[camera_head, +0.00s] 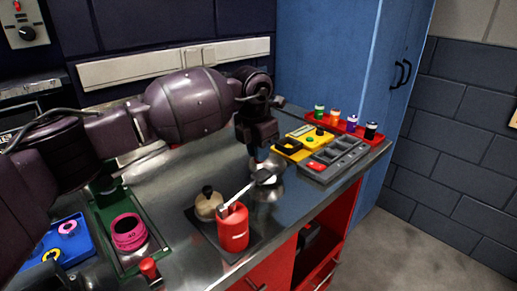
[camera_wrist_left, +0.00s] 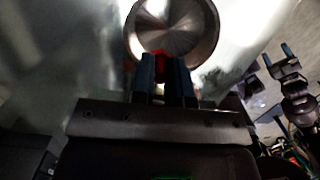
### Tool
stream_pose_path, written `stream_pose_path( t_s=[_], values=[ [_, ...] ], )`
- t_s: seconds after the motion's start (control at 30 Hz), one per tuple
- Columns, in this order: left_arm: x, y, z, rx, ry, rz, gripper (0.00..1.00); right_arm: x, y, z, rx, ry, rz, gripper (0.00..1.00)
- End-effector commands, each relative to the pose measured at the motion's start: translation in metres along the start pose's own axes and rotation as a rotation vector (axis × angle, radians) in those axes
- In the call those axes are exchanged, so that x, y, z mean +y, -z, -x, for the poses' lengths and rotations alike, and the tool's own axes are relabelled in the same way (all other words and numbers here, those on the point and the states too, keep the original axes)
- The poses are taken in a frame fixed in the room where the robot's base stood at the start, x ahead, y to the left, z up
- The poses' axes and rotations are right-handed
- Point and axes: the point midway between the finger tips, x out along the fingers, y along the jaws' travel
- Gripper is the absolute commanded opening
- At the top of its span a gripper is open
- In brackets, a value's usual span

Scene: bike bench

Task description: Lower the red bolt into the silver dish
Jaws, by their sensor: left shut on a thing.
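My left gripper (camera_head: 261,160) reaches down over the metal bench top; it also shows in the wrist view (camera_wrist_left: 164,82). Its two blue-grey fingers are shut on the red bolt (camera_wrist_left: 160,66), of which only a little shows between them. The round silver dish (camera_wrist_left: 172,22) lies beyond the fingertips in the wrist view. The bolt overlaps the dish's near rim there; I cannot tell its height above the dish. In the head view the gripper hides the bolt and much of that spot. My right gripper (camera_wrist_left: 277,56) shows at the right of the wrist view, fingers apart.
A red oil can (camera_head: 233,230) with a long pale spout and a tan pot (camera_head: 208,205) stand on a dark mat close in front. A yellow case (camera_head: 300,142) and a grey sorting tray (camera_head: 335,160) lie to the right. A red rack (camera_head: 340,124) holds several small bottles.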

Motion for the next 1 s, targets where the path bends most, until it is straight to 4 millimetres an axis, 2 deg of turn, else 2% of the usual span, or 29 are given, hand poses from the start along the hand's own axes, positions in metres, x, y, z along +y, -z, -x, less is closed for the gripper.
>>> stream_pose_path(
  t_s=[1.0],
  values=[
    [0.0,0.002,-0.012,0.0,0.0,0.0,0.0,-0.001,-0.002,-0.001,-0.003,0.001,0.0,0.61]
  ],
)
